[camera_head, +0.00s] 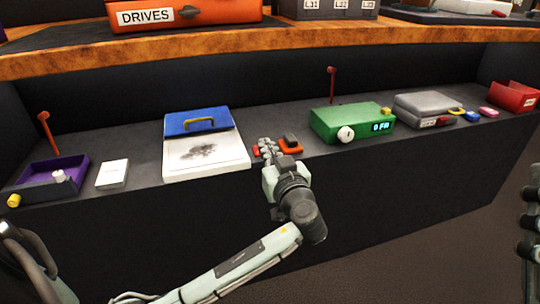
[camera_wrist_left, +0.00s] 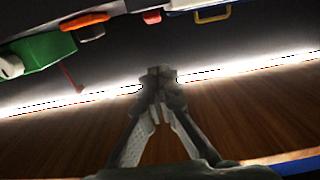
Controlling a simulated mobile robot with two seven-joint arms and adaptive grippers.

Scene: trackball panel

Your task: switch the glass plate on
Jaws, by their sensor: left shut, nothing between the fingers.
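A white panel (camera_head: 205,155) with a dark smudge-like picture and a blue back part (camera_head: 198,121) with a yellow handle lies left of centre; I take it to be the glass plate. A small red block (camera_head: 256,151) is at its right side, also in the wrist view (camera_wrist_left: 152,16). An orange base with a dark top (camera_head: 290,145) is just right of that; its orange part shows in the wrist view (camera_wrist_left: 88,24). My left gripper (camera_head: 266,148) is shut and empty, between plate and orange base; I cannot tell if it touches the red block. My right gripper (camera_head: 530,220) is partly cut off at the right edge.
A green box (camera_head: 335,121) with a lit display and white knob stands to the right, then a grey box (camera_head: 427,105). A purple tray (camera_head: 60,175) and white card (camera_head: 112,173) are left. A wooden shelf (camera_head: 240,37) crosses above the black counter.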

